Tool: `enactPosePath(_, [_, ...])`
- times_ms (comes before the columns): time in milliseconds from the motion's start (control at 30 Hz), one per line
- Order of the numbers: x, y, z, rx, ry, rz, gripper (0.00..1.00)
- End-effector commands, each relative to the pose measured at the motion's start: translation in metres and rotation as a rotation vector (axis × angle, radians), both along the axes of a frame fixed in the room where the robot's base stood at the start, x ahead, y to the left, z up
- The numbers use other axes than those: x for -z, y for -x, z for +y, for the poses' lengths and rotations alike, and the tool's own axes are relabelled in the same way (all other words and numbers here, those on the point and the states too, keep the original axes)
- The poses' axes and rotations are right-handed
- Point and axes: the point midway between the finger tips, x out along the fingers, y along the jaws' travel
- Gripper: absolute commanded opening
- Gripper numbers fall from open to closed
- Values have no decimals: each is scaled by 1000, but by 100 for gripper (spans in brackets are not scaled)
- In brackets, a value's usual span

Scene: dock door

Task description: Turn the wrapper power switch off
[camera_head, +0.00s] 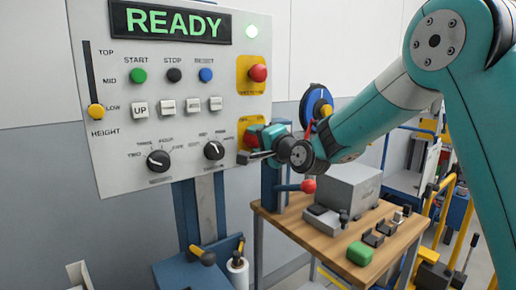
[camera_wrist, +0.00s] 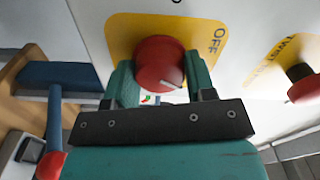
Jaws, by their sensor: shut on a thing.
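The wrapper power switch is a round red knob (camera_wrist: 160,64) on a yellow plate marked OFF (camera_wrist: 207,62), seen in the wrist view. A pale pointer mark shows on the knob's lower right; the OFF lettering is up and to the right. My gripper (camera_wrist: 158,84) has one teal finger on each side of the knob and is shut on it. In the head view my gripper (camera_head: 256,139) is at the lower yellow plate (camera_head: 243,121) of the control panel (camera_head: 115,95) and hides most of the knob. The green READY display (camera_head: 171,23) is lit.
A red button (camera_head: 258,73) on another yellow plate sits above the switch. Dials, buttons and a height slider (camera_head: 95,111) fill the panel's left. A wooden table (camera_head: 291,239) with a grey box (camera_head: 348,186) stands below my arm.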

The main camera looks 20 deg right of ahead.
Motion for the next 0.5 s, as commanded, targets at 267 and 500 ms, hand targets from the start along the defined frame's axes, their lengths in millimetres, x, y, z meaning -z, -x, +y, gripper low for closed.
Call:
enactPosePath(267, [5,0,0,0,247,-93,27])
enactPosePath(500, [5,0,0,1,463,-168,27])
